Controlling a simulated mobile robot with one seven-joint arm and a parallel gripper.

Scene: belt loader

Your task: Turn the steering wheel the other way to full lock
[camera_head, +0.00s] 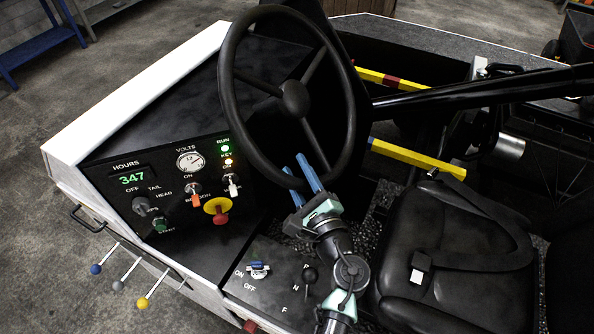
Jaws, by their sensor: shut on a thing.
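The black three-spoke steering wheel (294,98) stands upright and tilted above the dashboard. Its hub is in the middle, with spokes running to the upper right, left and lower right. My gripper (303,172) reaches up from below to the bottom of the rim. Its two blue fingers lie at the lower part of the rim and are shut on it. The exact contact between fingers and rim is partly hidden.
The dashboard (120,190) at left carries a gauge, switches, lit lamps and a red-yellow stop button (218,212). A shift lever (310,275) stands close beside my arm. The black seat (440,240) is at right. A black bar (480,92) crosses right of the wheel.

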